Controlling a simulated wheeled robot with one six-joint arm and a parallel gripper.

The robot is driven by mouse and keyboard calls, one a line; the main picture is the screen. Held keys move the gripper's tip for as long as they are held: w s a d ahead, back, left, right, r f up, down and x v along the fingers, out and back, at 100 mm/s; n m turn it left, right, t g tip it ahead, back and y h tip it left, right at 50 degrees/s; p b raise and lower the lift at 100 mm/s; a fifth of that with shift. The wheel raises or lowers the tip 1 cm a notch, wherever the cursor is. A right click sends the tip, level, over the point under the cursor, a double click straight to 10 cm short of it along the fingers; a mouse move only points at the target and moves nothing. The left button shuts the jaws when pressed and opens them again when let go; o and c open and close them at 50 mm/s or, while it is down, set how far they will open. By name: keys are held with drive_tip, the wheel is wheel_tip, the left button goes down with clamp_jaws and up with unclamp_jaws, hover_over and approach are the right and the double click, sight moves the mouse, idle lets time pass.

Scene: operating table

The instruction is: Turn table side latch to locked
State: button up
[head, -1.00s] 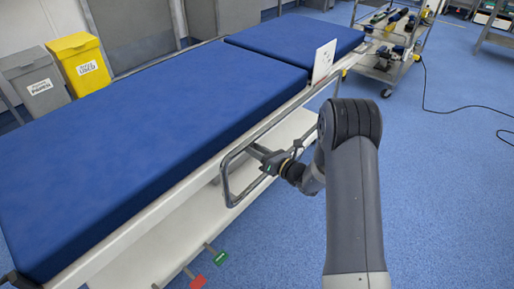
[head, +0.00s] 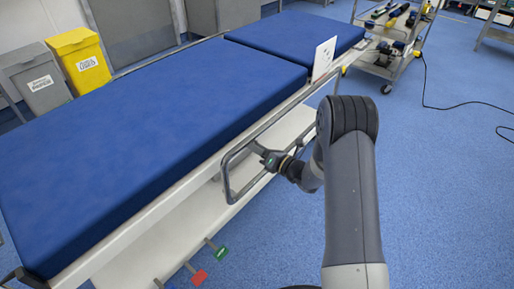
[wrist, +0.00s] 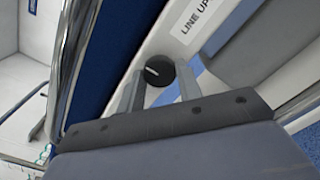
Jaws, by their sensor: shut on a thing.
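The latch is a round black knob (wrist: 156,72) with a short white mark on its face, seen in the wrist view on the table's pale side. The white mark slants slightly, from upper left to lower right. My gripper (wrist: 160,90) has one finger on each side of the knob and is shut on it. In the head view my gripper (head: 264,154) is at the table's side, by the metal side rail, and the knob is hidden there. The operating table (head: 150,215) has a blue padded top.
A white label reading "LINE UP" (wrist: 190,18) is near the knob. The looped metal side rail (head: 229,180) is close to my gripper. Red (head: 198,278) and green (head: 221,253) pedals stick out below. A tool trolley (head: 385,60) stands at the back right.

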drive_tip(key=o, duration=1)
drive_tip(key=shift+c, duration=0.2)
drive_tip(key=p+v, duration=0.1)
drive_tip(key=v, duration=0.9)
drive_tip(key=shift+s+d+p, duration=0.3)
drive_tip(key=shift+p, duration=0.1)
drive_tip(key=b+x, duration=0.2)
drive_tip(key=x, duration=0.8)
drive_tip(key=shift+w+a, duration=0.3)
